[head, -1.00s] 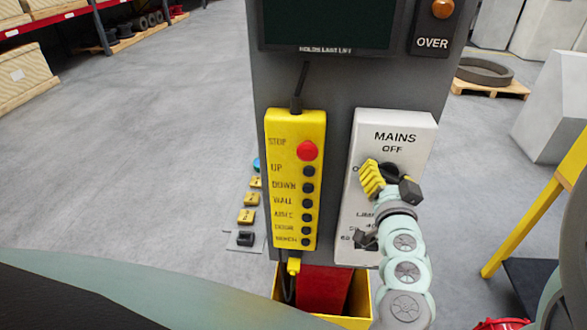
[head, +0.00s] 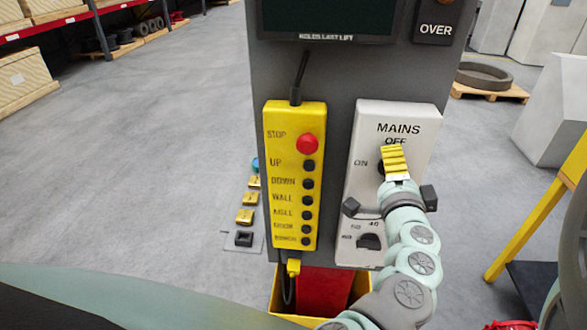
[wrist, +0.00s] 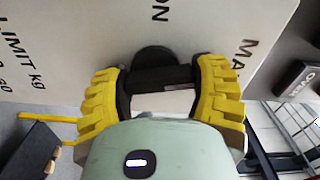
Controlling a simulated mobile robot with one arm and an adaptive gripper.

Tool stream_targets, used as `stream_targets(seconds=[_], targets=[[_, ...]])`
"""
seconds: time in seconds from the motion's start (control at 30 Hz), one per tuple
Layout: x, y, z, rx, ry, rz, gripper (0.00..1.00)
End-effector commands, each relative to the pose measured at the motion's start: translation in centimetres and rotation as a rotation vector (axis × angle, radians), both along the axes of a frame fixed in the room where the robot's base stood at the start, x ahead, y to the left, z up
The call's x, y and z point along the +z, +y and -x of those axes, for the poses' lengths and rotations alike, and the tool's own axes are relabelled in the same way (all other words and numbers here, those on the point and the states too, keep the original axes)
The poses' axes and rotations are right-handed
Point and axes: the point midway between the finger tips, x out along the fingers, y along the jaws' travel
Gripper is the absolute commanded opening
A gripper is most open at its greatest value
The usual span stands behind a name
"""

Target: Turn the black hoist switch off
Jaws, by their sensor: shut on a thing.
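The black switch is a round knob with a bar handle on the white MAINS panel (head: 420,150). In the head view only a sliver of the knob (head: 381,167) shows, beside the ON mark; my gripper (head: 394,160) hides the rest. In the wrist view the black bar handle (wrist: 160,78) lies between the two yellow ribbed fingers of my gripper (wrist: 160,90), which are shut on it. The bar runs along the line from the MAINS lettering to the LIMIT lettering, with ON to its side. Its pointing end cannot be told.
A yellow pendant box (head: 293,180) with a red STOP button hangs left of the panel. A black limit dial (head: 369,241) sits lower on the panel. A dark screen (head: 328,18) is above, and a yellow bin (head: 360,303) below. A yellow frame (head: 535,215) stands at right.

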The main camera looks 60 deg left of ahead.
Motion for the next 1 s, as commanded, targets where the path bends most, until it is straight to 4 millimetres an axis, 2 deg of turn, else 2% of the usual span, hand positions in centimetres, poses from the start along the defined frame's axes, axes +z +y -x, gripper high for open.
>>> stream_targets(seconds=[0.33,0.9,0.93,1.0], targets=[[-0.05,-0.08,-0.06,-0.001,0.111,-0.094,0.27],[0.0,-0.05,-0.04,0.001,0.129,-0.11,0.27],[0.0,-0.05,-0.04,0.001,0.129,-0.11,0.68],[0.0,-0.05,-0.04,0.001,0.129,-0.11,0.75]])
